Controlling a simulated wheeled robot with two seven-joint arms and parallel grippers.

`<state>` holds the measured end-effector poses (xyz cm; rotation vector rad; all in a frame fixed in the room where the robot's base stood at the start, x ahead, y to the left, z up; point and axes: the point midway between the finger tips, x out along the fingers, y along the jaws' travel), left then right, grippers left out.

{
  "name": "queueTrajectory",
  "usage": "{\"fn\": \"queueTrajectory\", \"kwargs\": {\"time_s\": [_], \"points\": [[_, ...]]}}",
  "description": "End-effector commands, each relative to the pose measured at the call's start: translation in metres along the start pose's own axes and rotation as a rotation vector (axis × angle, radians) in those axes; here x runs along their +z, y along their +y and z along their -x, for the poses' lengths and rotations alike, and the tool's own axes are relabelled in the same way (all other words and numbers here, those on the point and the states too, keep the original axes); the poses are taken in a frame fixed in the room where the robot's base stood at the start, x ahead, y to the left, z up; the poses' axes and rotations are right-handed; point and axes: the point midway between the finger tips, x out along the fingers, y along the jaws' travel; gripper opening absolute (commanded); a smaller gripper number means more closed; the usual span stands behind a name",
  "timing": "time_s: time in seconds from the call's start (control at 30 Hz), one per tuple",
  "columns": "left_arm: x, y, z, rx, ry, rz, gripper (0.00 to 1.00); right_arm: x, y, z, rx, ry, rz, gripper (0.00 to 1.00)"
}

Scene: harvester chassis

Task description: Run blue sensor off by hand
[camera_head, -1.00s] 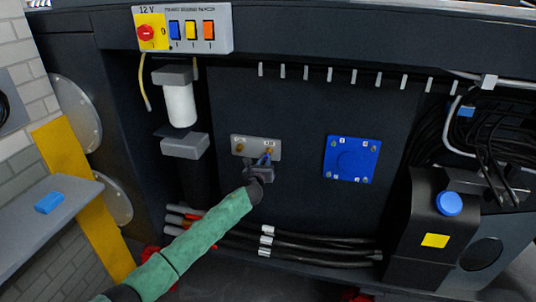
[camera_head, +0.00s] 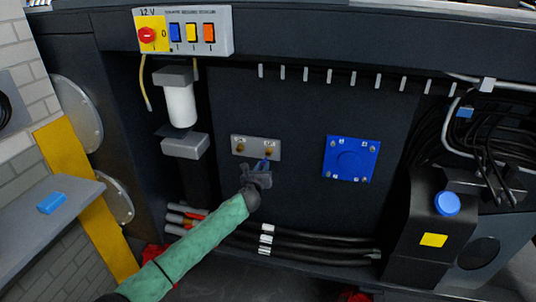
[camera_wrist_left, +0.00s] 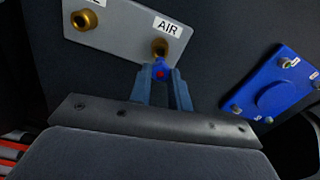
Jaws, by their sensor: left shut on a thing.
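My left gripper (camera_head: 264,163) is in front of the dark panel, just below the grey plate (camera_head: 243,152) with two brass fittings. Its fingers are shut on a small blue part, the blue sensor (camera_wrist_left: 161,71), which has a red centre in the left wrist view. The blue sensor sits between the fingertips, right under the brass fitting (camera_wrist_left: 160,46) labelled AIR. I cannot tell whether it touches that fitting. The other brass fitting (camera_wrist_left: 84,19) is bare. My right gripper is not in view.
A blue square plate (camera_head: 351,158) is on the panel to the right. A control box (camera_head: 221,33) with a red knob and coloured switches is above. Black hoses (camera_head: 320,243) run below. A black box with a blue cap (camera_head: 447,203) stands at right. A grey shelf (camera_head: 80,197) is at left.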

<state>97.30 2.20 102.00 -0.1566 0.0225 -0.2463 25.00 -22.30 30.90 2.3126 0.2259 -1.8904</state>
Motion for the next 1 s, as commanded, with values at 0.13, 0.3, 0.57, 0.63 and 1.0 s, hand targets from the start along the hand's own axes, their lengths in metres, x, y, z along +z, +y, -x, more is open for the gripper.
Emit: {"fn": "queueTrajectory", "kwargs": {"time_s": [0.13,0.3,0.57,0.63,1.0], "points": [[0.002,0.0,0.005,-0.001,-0.001,0.0,0.0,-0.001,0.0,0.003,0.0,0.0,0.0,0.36],[0.001,0.0,0.009,-0.001,-0.001,0.0,0.0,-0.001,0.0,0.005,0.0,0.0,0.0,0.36],[0.001,0.0,0.014,0.0,0.0,-0.001,0.0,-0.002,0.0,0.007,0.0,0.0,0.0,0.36],[0.001,0.0,0.018,0.0,0.0,-0.001,0.0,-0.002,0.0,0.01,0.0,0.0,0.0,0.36],[0.002,0.0,0.047,0.0,0.0,0.0,0.0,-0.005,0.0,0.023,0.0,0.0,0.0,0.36]]}}
